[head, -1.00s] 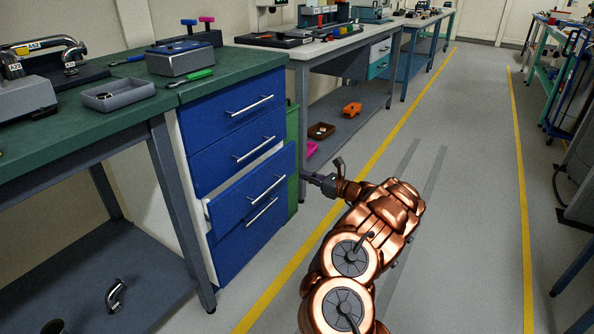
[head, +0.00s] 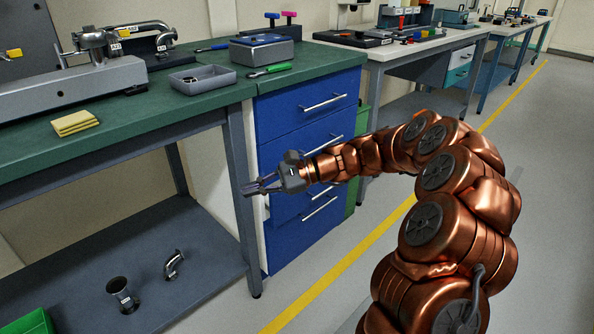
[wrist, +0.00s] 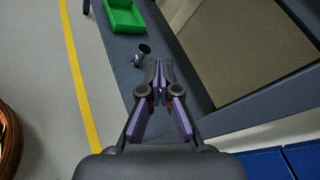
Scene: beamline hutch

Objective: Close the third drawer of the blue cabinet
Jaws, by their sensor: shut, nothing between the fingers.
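The blue cabinet (head: 308,108) stands under the green bench top, its front facing right. In the head view my gripper (head: 260,187) and forearm cross in front of its middle drawers. They hide much of the third drawer (head: 322,197), whose handle sits close above the bottom drawer's handle, so it looks pulled out; how far I cannot tell. The top drawer looks closed. My gripper is shut and empty, its fingers pointing left past the cabinet's left edge. The wrist view shows the closed fingertips (wrist: 160,82) over the lower shelf, and blue drawer fronts (wrist: 268,163) at bottom right.
A grey bench leg (head: 240,190) stands just left of the cabinet, close to my fingertips. The lower shelf (head: 200,285) holds metal pipe fittings (head: 173,264) and a green bin (head: 30,322). Floor in front of the cabinet is free along the yellow line (head: 330,275).

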